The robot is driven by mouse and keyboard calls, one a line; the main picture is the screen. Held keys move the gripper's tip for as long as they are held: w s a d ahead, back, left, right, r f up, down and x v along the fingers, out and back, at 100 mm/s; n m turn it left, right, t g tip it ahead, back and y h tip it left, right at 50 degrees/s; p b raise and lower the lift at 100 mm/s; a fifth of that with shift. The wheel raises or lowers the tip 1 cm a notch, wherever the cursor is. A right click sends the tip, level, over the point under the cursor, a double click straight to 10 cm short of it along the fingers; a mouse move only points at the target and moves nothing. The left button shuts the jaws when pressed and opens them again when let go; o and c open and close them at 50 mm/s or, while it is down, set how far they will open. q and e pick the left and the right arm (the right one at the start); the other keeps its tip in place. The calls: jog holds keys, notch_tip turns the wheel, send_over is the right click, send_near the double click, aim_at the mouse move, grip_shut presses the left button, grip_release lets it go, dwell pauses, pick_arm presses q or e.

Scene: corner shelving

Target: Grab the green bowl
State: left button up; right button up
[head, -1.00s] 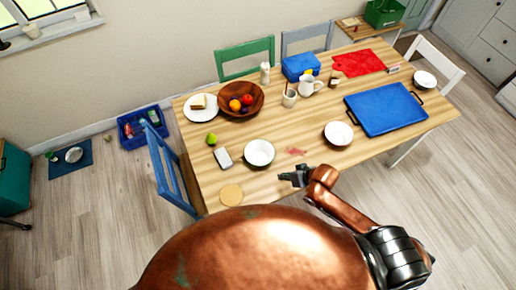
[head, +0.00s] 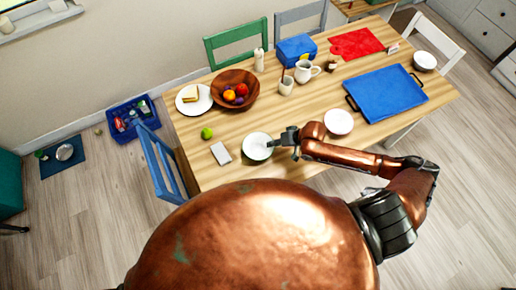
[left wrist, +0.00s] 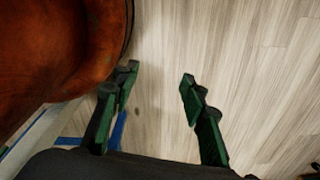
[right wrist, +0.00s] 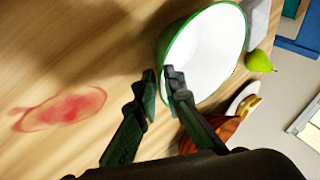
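The green bowl (head: 257,147), white inside with a green rim, stands on the wooden table near its front edge. In the right wrist view the bowl (right wrist: 208,50) fills the upper middle. My right gripper (head: 283,140) is at the bowl's right side. In the right wrist view its fingertips (right wrist: 160,74) are close together with the bowl's rim between them, one inside and one outside. The bowl appears to rest on the table. My left gripper (left wrist: 155,75) is open and empty over the floor, beside my copper body.
A white bowl (head: 338,121) stands right of my right gripper, near a blue tray (head: 385,94). A pear (head: 207,133), a pale slab (head: 221,153) and a wooden fruit bowl (head: 212,94) are left and behind. A red stain (right wrist: 60,109) lies beside the gripper.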

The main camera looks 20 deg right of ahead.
jog(key=shift+x, duration=1)
jog(key=shift+f, duration=0.1)
grip_shut()
pick_arm(q)
jog(key=shift+w+f, duration=0.1)
jog(key=shift+w, duration=0.5)
jog(key=shift+w, duration=0.15)
